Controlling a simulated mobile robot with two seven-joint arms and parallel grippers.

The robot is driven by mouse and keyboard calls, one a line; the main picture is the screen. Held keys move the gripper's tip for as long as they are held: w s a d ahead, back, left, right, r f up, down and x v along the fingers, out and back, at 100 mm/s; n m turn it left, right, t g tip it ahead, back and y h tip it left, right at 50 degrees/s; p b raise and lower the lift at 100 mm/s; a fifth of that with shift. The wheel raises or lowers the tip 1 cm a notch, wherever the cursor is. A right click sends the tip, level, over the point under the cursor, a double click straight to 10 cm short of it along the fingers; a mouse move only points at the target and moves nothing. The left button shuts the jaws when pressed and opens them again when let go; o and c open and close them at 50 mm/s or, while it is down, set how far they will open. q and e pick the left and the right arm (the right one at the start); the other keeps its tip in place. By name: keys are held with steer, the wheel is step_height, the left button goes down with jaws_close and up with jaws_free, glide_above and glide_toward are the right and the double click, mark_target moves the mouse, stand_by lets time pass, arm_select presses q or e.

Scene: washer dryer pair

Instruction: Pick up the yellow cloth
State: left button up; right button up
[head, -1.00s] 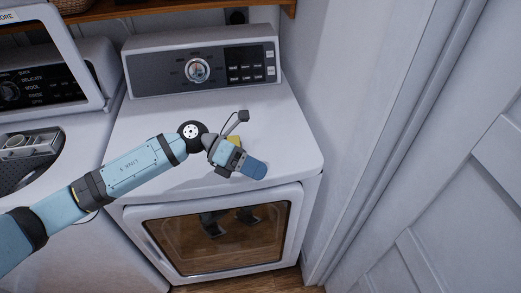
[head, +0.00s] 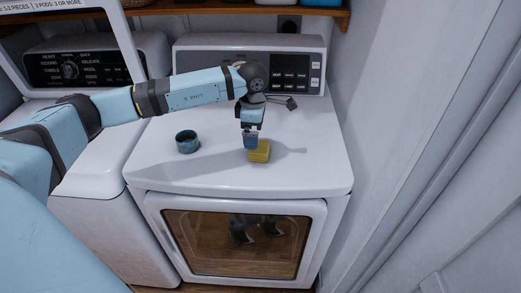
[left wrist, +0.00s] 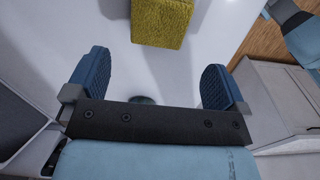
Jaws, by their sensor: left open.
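The yellow cloth (head: 260,152) is a small folded block on the white top of the right-hand machine, near its front edge. It also shows at the top of the left wrist view (left wrist: 162,22), beyond the fingertips. My left gripper (head: 251,142) points down just behind and to the left of the cloth in the head view. In the left wrist view its two blue fingers (left wrist: 155,68) are spread wide with nothing between them. Whether a finger touches the cloth, I cannot tell. My right gripper is not in view.
A small teal cup (head: 187,142) stands on the machine top (head: 312,165), left of the cloth. The control panel (head: 285,72) rises at the back, under a wooden shelf (head: 230,10). A white wall is close on the right. The top right of the cloth is clear.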

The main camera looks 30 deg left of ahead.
mark_target(260, 150)
arm_select(q)
steer(key=shift+w+f+p, duration=0.2)
steer(key=shift+f+p, duration=0.3)
steer(key=shift+f, duration=3)
steer(key=c, duration=0.9)
